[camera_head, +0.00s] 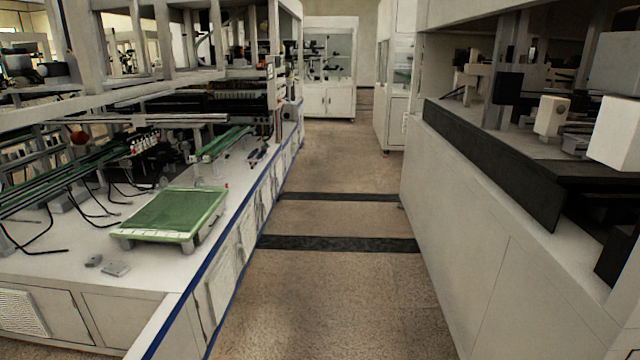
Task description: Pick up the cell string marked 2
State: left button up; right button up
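No cell string with a readable mark 2 can be made out in the head view. A green flat panel in a pale frame (172,215) lies on the white bench at the left, near its aisle edge. I cannot tell whether it holds cell strings. Neither of my grippers is in view.
A white machine bench (75,262) with rails and cables fills the left. A white cabinet machine (490,230) with a dark ledge lines the right. The aisle floor (335,215) between them is clear, crossed by two dark strips. White cabinets (328,68) stand at the far end.

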aim_at(253, 153)
jog(key=i, duration=4)
jog(key=i+l+u, duration=0.1)
jog(key=i+u, duration=0.15)
jog(key=i, duration=0.3)
jog(key=i+l+u, duration=0.25)
jog(key=i, duration=0.35)
jog(key=i+l+u, duration=0.35)
jog(key=i+u, duration=0.15)
jog(key=i+l+u, duration=0.5)
jog(key=i+l, duration=0.05)
jog(key=i, duration=0.05)
